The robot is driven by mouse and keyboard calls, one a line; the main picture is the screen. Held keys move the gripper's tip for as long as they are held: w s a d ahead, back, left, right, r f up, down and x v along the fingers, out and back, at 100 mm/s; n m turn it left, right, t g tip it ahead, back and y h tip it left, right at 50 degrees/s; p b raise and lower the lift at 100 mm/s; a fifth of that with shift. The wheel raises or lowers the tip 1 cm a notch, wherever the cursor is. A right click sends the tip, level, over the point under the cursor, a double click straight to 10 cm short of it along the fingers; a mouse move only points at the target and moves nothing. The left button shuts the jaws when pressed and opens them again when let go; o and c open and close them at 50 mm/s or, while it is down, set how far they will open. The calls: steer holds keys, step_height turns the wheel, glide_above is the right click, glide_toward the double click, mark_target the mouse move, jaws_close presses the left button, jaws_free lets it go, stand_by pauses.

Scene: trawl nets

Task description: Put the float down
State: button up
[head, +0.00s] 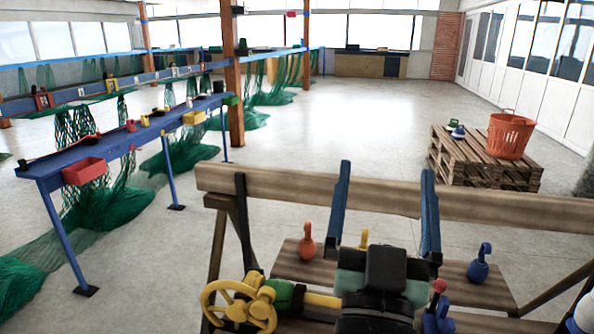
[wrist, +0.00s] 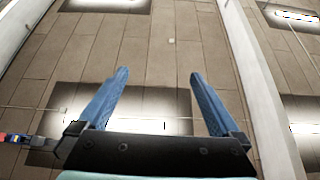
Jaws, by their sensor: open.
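My gripper (head: 386,168) is in front of me, its two blue fingers spread apart and nothing between them. In the wrist view the open fingers (wrist: 159,73) are also empty. An orange float (head: 306,247) with an upright neck sits on a wooden board left of my gripper. A blue float (head: 478,268) with a looped top sits on a board to the right. A yellow float-like piece (head: 363,238) shows between the fingers' lower parts, partly hidden by my gripper. I cannot tell which float the task means.
A wooden rail (head: 270,188) crosses just beyond my gripper. A yellow handwheel (head: 238,305) is at lower left. A blue bench (head: 130,137) with green nets and a red tray (head: 85,171) stands left. An orange basket (head: 510,135) stands on pallets (head: 485,172) at right. The middle floor is clear.

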steer(key=s+a+r+n+t+y, duration=0.1)
steer(key=s+a+r+t+y, duration=0.1)
steer(key=s+a+r, duration=0.3)
steer(key=s+a+r+n+t+y, duration=0.1)
steer(key=s+a+r+y, duration=0.3)
steer(key=r, duration=0.9)
steer(key=shift+s+a+r+n+t, duration=0.35)
steer(key=shift+s+a+n+t, duration=0.1)
steer(key=shift+s+n, duration=0.25)
